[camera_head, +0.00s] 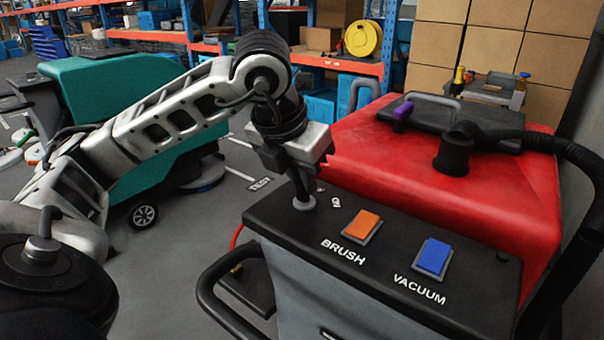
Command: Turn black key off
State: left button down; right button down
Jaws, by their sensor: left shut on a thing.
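The scrubber's black control panel (300,232) faces me, with the red tank (450,190) behind it. My left gripper (303,188) points down at the panel's left end and is shut on the black key. The key is mostly hidden by the fingers, and only its light round base (304,203) shows below them. A small white marking (335,202) lies just right of it. I cannot tell which way the key is turned. My right gripper is not in view.
An orange BRUSH switch (361,224) and a blue VACUUM switch (433,256) sit right of the key. A black hose (560,150) arches at the right. A teal machine (110,90) stands behind my left arm. Shelves and cardboard boxes (490,45) fill the back.

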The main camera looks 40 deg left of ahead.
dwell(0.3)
pick_arm(q)
jog(key=c, duration=1.5)
grip_release()
jog(key=shift+o, duration=0.2)
jog(key=shift+r, duration=0.15)
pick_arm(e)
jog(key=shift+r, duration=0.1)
